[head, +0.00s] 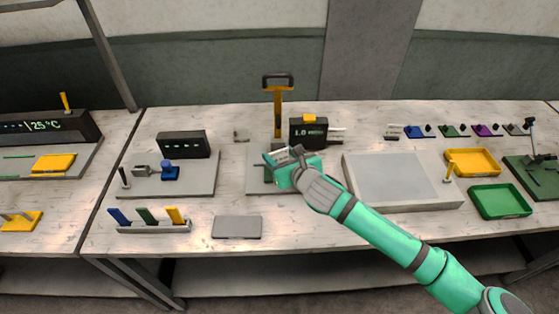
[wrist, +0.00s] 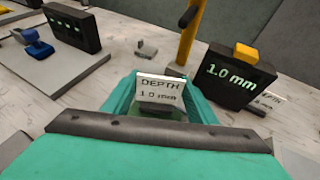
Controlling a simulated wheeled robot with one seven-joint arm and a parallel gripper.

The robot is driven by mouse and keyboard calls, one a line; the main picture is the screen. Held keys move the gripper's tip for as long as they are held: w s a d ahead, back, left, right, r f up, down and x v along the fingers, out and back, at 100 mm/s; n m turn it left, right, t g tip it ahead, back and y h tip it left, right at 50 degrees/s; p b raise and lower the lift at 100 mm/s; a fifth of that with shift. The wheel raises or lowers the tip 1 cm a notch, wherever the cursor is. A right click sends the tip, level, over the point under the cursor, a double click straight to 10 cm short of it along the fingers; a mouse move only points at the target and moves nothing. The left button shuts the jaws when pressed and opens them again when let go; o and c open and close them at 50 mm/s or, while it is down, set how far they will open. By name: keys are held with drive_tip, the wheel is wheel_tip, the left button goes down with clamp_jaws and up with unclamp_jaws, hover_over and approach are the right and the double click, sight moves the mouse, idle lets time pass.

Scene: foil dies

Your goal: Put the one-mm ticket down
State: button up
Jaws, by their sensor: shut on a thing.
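My gripper (wrist: 160,100) is shut on the one-mm ticket (wrist: 162,91), a small white tent-shaped card reading "DEPTH 1.0 mm" in the wrist view. In the head view my gripper (head: 285,160) is over the grey base of the press with the yellow column (head: 278,112). The ticket is held between the teal fingers, and its lower part is hidden. Whether it touches anything below cannot be told. A black display (head: 308,133) reading "1.0 mm" with a yellow block on top stands just to the right. Another white "DEPTH" ticket (wrist: 268,100) lies partly behind that display.
A large grey plate (head: 390,178) lies to the right, with yellow (head: 472,162) and green (head: 499,201) trays beyond. A grey plate (head: 237,227) lies at the front, beside a rack of coloured pieces (head: 153,225). A display station (head: 182,144) stands left. Bare table lies between them.

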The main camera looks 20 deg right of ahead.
drive_tip(key=shift+s+f, duration=0.1)
drive_tip(key=shift+f, duration=1.1)
drive_tip(key=shift+f, duration=0.15)
drive_tip(key=o, duration=1)
drive_tip(key=shift+s+r, duration=0.1)
drive_tip(key=shift+r, duration=0.1)
drive_tip(key=v, duration=1.1)
drive_tip(key=shift+s+r, duration=0.15)
drive_tip(key=shift+s, duration=0.2)
